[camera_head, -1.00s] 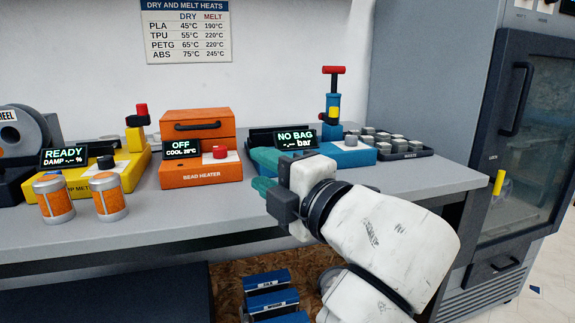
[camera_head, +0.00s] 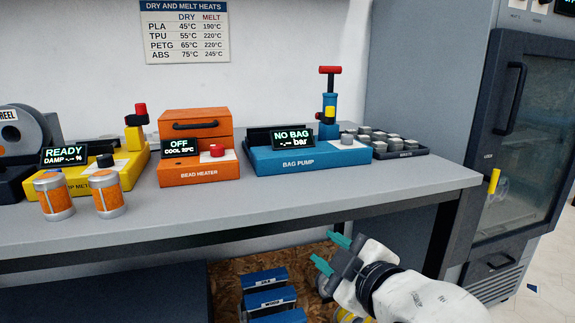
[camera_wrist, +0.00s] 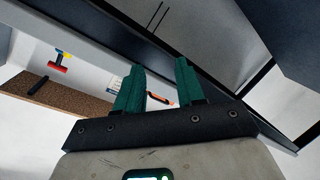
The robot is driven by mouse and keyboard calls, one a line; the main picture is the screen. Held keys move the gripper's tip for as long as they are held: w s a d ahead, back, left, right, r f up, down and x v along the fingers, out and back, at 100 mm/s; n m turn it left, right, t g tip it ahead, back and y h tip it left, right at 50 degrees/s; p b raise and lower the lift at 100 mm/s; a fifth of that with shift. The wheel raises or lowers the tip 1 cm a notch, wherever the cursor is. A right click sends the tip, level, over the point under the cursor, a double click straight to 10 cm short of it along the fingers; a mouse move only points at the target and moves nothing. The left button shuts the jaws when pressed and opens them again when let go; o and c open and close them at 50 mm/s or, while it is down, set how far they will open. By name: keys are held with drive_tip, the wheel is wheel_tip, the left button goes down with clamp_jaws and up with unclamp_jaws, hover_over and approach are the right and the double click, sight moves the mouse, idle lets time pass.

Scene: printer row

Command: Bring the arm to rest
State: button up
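My gripper (camera_head: 330,252) has two teal fingers held apart with nothing between them. In the head view it is low at the right, in front of and below the bench (camera_head: 330,195) edge, pointing up and left. In the wrist view the open fingers (camera_wrist: 157,88) point toward the dark underside and frame of the bench. My white arm comes in from the lower right.
On the bench stand the blue bag pump (camera_head: 310,159), the orange bead heater (camera_head: 200,172), a yellow damp meter (camera_head: 130,170) and two orange canisters (camera_head: 107,194). Blue boxes (camera_head: 268,298) sit on a lower board. A glass-door cabinet (camera_head: 520,140) stands at right.

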drive_tip(key=s+d+f+m+g+h, duration=0.1)
drive_tip(key=s+d+f+m+g, duration=0.15)
drive_tip(key=f, duration=0.55)
drive_tip(key=s+d+f+m+g+h, duration=0.15)
drive_tip(key=s+d+f+m, duration=0.25)
drive_tip(key=f, duration=0.4)
drive_tip(key=s+d+f+m+g+h, duration=0.2)
drive_tip(key=s+d+f+m+g, duration=0.2)
drive_tip(key=s+d+f, duration=0.55)
drive_tip(key=s+d+f+m+g+h, duration=0.2)
drive_tip(key=s+d+f+m+g, duration=0.2)
drive_tip(key=s+f, duration=1.05)
drive_tip(key=s+r+p, duration=0.2)
drive_tip(key=r+p, duration=1.4)
drive_tip(key=r, duration=0.1)
drive_tip(key=s+r+p, duration=0.3)
drive_tip(key=r+p, duration=1.2)
drive_tip(key=r, duration=0.3)
drive_tip(key=shift+g+p, duration=0.35)
drive_tip(key=shift+g, duration=0.05)
